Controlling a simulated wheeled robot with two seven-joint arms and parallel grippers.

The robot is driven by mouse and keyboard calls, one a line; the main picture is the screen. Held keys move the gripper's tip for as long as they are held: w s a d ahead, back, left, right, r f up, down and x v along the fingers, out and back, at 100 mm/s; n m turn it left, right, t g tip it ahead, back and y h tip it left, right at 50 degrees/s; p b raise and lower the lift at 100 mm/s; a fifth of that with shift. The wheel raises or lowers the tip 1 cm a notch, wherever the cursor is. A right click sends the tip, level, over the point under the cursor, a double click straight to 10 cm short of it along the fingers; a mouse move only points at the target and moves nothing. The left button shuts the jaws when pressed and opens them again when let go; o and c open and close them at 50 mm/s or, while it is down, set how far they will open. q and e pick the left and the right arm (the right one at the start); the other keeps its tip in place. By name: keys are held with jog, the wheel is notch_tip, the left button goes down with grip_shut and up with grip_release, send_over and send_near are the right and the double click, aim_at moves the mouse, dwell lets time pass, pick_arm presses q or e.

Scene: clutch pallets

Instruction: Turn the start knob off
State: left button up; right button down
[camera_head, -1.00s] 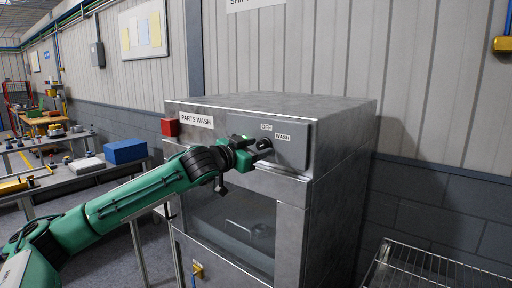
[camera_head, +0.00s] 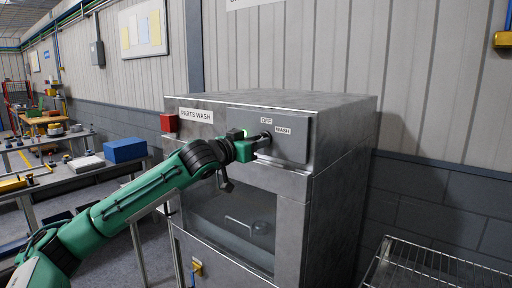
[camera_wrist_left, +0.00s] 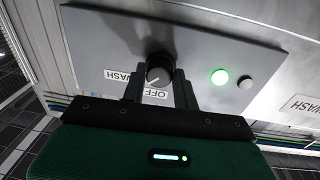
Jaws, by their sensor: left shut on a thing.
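The start knob is a small round black knob with a white pointer line, on the front panel of the grey parts washer (camera_head: 345,130). In the left wrist view the knob (camera_wrist_left: 159,66) sits between my left gripper's two dark fingers (camera_wrist_left: 160,88), which are shut on it. Its line points down-left, towards the area between the OFF label (camera_wrist_left: 150,95) and the WASH label (camera_wrist_left: 117,76). In the head view my left gripper (camera_head: 265,138) reaches the panel from the left and mostly hides the knob. My right gripper is not in view.
A lit green lamp (camera_wrist_left: 219,76) and a pale button (camera_wrist_left: 246,82) sit beside the knob. A red box (camera_head: 169,122) is at the washer's left corner. A wire rack (camera_head: 435,270) stands at lower right, and a table with a blue box (camera_head: 125,150) at left.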

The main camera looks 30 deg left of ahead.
pick_arm(q)
jog(key=n+b, duration=0.2)
jog(key=n, duration=0.7)
jog(key=shift+d+t, duration=0.1)
jog(key=shift+t, duration=0.2)
jog(key=shift+n+y, duration=0.3)
jog(key=shift+n, duration=0.1)
jog(key=o, duration=1)
jog(key=shift+c, duration=0.2)
